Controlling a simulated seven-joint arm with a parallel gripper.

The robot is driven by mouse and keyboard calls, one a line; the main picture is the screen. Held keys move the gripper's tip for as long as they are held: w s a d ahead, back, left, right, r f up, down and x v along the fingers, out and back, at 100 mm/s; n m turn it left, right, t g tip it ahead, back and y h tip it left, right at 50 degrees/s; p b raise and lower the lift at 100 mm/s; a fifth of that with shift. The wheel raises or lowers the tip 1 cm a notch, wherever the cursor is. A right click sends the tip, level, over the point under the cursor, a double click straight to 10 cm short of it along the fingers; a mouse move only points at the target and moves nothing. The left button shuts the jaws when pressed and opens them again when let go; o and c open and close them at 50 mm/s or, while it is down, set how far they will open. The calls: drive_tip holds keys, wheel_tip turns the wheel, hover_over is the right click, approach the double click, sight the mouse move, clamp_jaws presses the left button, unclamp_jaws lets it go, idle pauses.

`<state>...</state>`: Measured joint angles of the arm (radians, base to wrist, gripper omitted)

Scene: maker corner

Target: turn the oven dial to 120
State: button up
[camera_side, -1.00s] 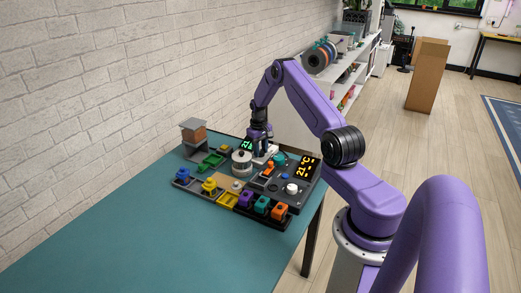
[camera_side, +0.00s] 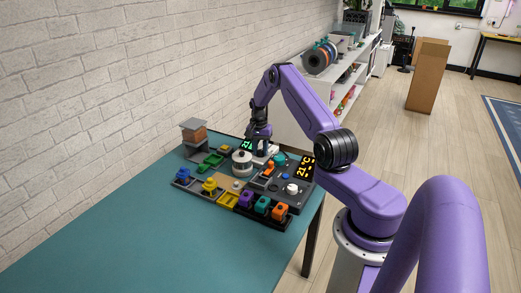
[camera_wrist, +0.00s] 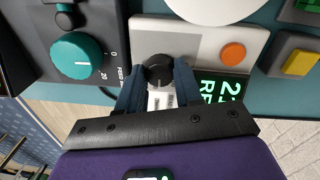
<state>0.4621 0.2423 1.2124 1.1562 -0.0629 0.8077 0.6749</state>
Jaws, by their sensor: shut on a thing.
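In the wrist view, my gripper (camera_wrist: 158,82) is shut on a small black dial (camera_wrist: 158,66), with one dark finger on each side of it. The dial sits on a white and grey unit (camera_wrist: 190,40) that also has an orange button (camera_wrist: 233,54) and a green-lit display (camera_wrist: 222,88). The display shows digits starting with 2 and letters starting with RE; the rest is cut off. The dial's scale is mostly hidden by the fingers. In the side view, my gripper (camera_side: 258,146) points down onto the unit at the board's back edge, and the dial is hidden there.
Close by is a teal dial (camera_wrist: 77,55) marked FEED, 0 and 20. A white cylinder (camera_side: 242,162) stands left of my gripper. An orange display (camera_side: 306,168) reads 21°C. Several coloured blocks in trays line the front. The teal table (camera_side: 130,235) is clear at front left.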

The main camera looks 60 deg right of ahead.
drive_tip(key=shift+m, duration=1.1)
drive_tip(key=o, duration=1)
drive_tip(key=shift+o, duration=0.2)
